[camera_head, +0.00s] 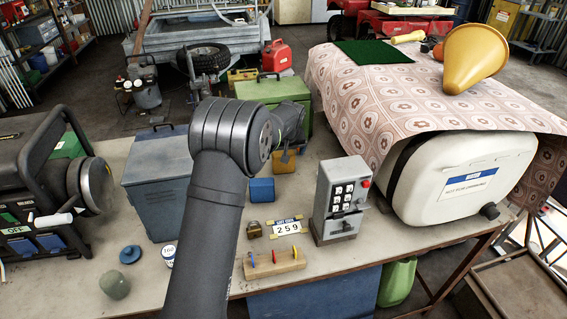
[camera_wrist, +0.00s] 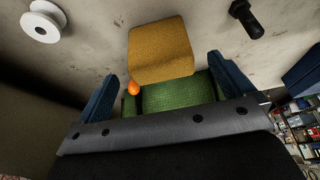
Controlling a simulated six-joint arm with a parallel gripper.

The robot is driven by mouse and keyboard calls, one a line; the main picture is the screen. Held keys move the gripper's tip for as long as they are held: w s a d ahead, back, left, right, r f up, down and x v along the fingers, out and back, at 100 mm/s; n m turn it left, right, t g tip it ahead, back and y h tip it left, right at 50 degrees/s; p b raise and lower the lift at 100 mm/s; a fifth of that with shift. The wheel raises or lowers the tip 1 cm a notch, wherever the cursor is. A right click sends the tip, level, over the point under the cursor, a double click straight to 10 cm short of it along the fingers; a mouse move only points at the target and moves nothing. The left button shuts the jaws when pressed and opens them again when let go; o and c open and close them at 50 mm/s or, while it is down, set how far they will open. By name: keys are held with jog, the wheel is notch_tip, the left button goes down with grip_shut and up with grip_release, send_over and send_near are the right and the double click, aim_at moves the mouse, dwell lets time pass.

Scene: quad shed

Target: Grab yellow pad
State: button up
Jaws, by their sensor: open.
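The yellow pad (camera_head: 284,160) lies on the grey workbench (camera_head: 330,262), partly behind my arm in the head view. In the wrist view the yellow pad (camera_wrist: 160,50) is a mustard, roughly square block, just ahead of the space between my fingers. My gripper (camera_wrist: 161,70) is open, with a dark blue finger on each side and nothing held between them. A green textured surface (camera_wrist: 180,94) shows between the fingers; I cannot tell how far it is from the pad. In the head view my fingers are hidden behind the wrist.
A blue pad (camera_head: 262,190) lies nearer than the yellow one. A green box (camera_head: 272,92) stands behind, a blue cabinet (camera_head: 158,190) at left and a grey keypad box (camera_head: 340,200) at right. A white spool (camera_wrist: 43,22) and black bolt (camera_wrist: 246,18) flank the yellow pad.

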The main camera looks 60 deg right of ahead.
jog(key=shift+x, duration=3.35)
jog(key=shift+w+d+r, duration=0.1)
jog(key=shift+c, duration=0.5)
jog(key=c, duration=0.9)
